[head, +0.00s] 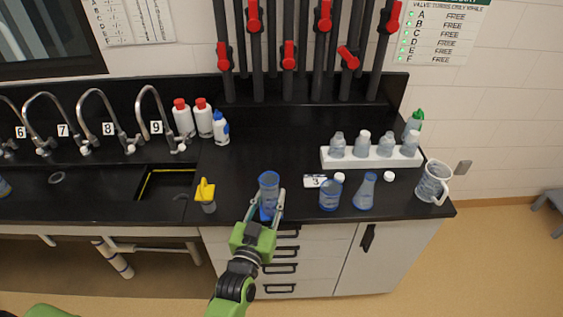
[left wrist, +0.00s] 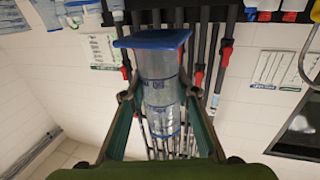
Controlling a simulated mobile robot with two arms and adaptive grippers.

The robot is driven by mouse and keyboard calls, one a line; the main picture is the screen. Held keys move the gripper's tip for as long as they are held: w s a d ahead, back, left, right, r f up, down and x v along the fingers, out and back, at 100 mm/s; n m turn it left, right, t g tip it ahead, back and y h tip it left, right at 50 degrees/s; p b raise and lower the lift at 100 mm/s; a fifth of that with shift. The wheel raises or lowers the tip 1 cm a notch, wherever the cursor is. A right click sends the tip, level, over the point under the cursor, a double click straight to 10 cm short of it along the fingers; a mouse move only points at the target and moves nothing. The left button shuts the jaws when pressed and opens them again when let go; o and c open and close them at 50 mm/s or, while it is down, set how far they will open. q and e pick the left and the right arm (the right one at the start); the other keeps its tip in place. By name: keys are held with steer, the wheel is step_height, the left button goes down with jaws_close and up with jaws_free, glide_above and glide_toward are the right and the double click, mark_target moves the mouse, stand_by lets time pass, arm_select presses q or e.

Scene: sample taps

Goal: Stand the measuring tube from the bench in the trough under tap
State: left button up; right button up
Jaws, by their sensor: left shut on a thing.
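The measuring tube (head: 268,181) is clear with blue markings and a blue foot, and looks upright at the front edge of the bench. My left gripper (head: 266,206) is shut on it, one finger on each side. The left wrist view shows the tube (left wrist: 160,82) between both fingers (left wrist: 160,100), its blue foot toward the top of that picture. I cannot tell if the foot touches the bench. The trough (head: 168,184), partly edged in yellow, lies to the left, below the curved taps (head: 153,105) numbered 6 to 9. My right gripper is not in view.
A yellow-topped object (head: 205,192) stands between trough and tube. Bottles (head: 203,118) stand behind; mid-bench is clear.

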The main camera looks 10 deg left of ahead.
arm_select(q)
steer(key=s+f+b, duration=0.1)
steer(key=s+b, duration=0.1)
steer(key=s+f+b, duration=0.1)
steer(key=s+b, duration=0.1)
steer(key=s+a+f+b, duration=0.1)
steer(key=s+f, duration=0.1)
steer(key=s, duration=0.1)
steer(key=shift+b, duration=0.4)
steer(key=s+a+b, duration=0.1)
steer(key=s+b, duration=0.7)
steer(key=s, duration=0.4)
steer(key=shift+a+b, duration=0.35)
steer(key=shift+a, duration=0.05)
steer(key=shift+w+r, duration=0.1)
steer(key=w+d+r+p, duration=0.1)
steer(key=w+p, duration=0.4)
steer(key=w, duration=0.1)
steer(key=w+d+r+p, duration=0.1)
steer(key=w+p, duration=0.3)
steer(key=w, duration=0.2)
steer(key=w+r+p, duration=0.2)
steer(key=w+p, duration=0.3)
steer(key=w, duration=0.1)
steer(key=shift+w+d+p, duration=0.25)
steer(key=shift+d+p, duration=0.05)
steer(key=shift+d, duration=0.1)
